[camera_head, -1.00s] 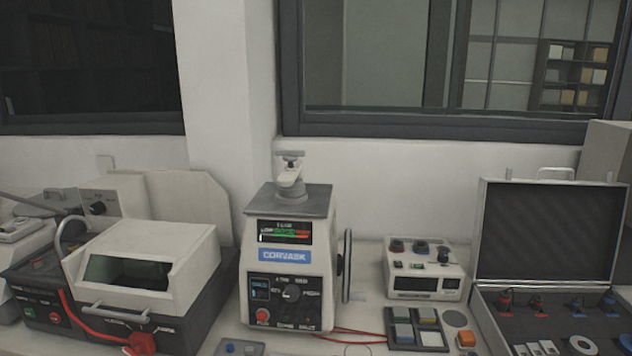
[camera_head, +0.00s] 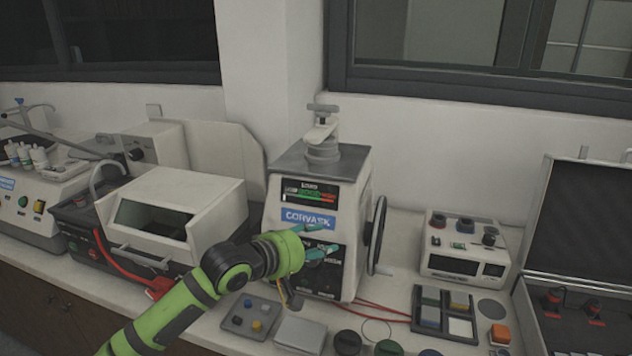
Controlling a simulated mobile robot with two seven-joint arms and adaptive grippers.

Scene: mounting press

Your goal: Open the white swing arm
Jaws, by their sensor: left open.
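The mounting press (camera_head: 276,215) is a pale box with a blue label, a dark control panel and a grey top plate. The white swing arm (camera_head: 320,134) sits on top of it, over a round grey collar and under a small grey T-shaped handle (camera_head: 322,108). My left gripper (camera_head: 322,240) is in front of the press's front panel, well below the swing arm. Its teal-tipped fingers are apart with nothing between them, and they hide part of the panel. I cannot tell whether they touch it. My right gripper is not in view.
A handwheel (camera_head: 377,236) is on the press's right side. A pale hooded machine (camera_head: 170,192) stands to the left, behind my left arm. A small control box (camera_head: 464,247) and an open case (camera_head: 578,225) are at the right. The space above the press is clear.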

